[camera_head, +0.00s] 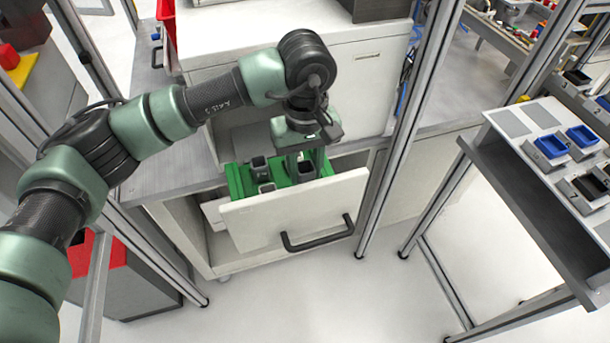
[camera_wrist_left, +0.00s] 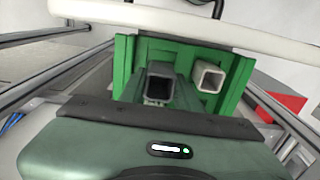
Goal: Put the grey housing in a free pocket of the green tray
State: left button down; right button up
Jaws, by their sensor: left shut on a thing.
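The green tray (camera_head: 235,181) sits inside an open white drawer, and it also shows in the wrist view (camera_wrist_left: 122,68). My left gripper (camera_head: 306,174) points down into the right part of the tray. Whether that housing touches the tray floor I cannot tell. In the head view, grey housings (camera_head: 259,166) show in the tray's left part. My right gripper is not in view.
The drawer front (camera_head: 290,207) with its dark handle rises close in front of the tray. The white cabinet (camera_head: 355,85) stands right behind. Metal posts (camera_head: 405,130) flank the drawer. A table on the right holds blue bins (camera_head: 551,146) and grey parts.

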aim_at(304, 181)
pick_arm(q)
notch_tip(304, 181, down, 4)
jog(key=shift+a+r+p, duration=0.1)
jog(key=shift+r+p, duration=0.1)
jog(key=shift+p, duration=0.3)
jog(key=shift+f, duration=0.2)
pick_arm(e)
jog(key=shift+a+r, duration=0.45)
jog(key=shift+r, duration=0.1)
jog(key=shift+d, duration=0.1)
pick_arm(q)
jog(key=shift+f, duration=0.15)
jog(key=c, duration=1.1)
grip_release()
jog(key=shift+c, duration=0.2)
jog(key=shift+o, duration=0.6)
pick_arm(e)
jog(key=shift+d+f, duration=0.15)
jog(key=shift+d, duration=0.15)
